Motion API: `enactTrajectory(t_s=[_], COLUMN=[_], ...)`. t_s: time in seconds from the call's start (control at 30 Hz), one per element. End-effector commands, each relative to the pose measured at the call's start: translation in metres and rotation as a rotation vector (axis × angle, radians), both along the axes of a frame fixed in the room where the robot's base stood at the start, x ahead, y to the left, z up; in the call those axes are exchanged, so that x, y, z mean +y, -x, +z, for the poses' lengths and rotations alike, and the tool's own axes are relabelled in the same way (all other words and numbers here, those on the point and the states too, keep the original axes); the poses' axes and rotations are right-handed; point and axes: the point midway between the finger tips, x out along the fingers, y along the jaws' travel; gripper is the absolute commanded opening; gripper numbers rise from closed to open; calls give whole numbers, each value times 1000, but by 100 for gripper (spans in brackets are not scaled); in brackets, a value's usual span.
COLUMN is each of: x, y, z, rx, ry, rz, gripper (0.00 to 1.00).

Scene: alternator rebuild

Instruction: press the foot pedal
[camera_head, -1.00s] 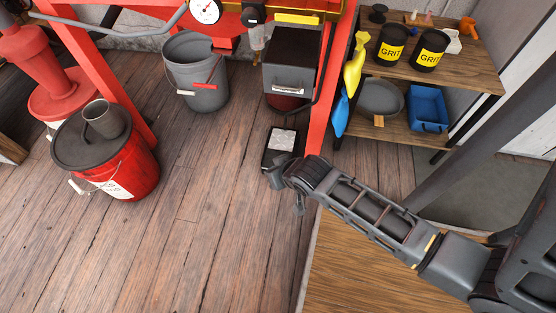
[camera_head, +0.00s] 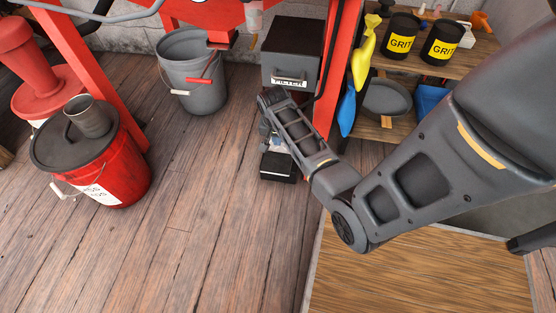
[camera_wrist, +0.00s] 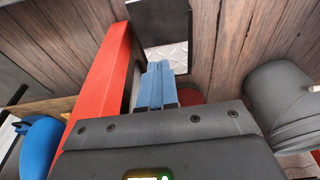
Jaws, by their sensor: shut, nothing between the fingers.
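The foot pedal (camera_head: 278,170) is a black block on the wooden floor beside the red frame leg. My gripper (camera_head: 275,147) hangs over it and, with my forearm, hides much of its top in the head view. In the wrist view the pedal's bright metal tread plate (camera_wrist: 178,56) shows just beyond the blue fingertips (camera_wrist: 160,66). The fingers are together with nothing between them and point toward the plate. I cannot tell whether they touch it.
The filter box (camera_head: 291,52) hangs behind my gripper. The red leg (camera_wrist: 100,80) stands close beside the fingers in the wrist view. A grey bucket (camera_head: 193,75) and a red bucket (camera_head: 115,165) stand left. The floor in front is clear.

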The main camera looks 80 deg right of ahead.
Motion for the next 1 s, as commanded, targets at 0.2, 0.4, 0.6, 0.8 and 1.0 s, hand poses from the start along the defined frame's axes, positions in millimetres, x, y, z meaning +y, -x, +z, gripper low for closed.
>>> enactTrajectory(t_s=[0.2,0.4,0.6,0.8,1.0], x=[0,-2,-9,-17,-17], y=[0,0,-1,-1,-1], z=[0,-14,-51,-90,-121], rx=[-1,-1,0,-1,0], ry=[1,1,0,0,1], rz=[1,1,1,0,3], gripper=[0,0,0,0,0])
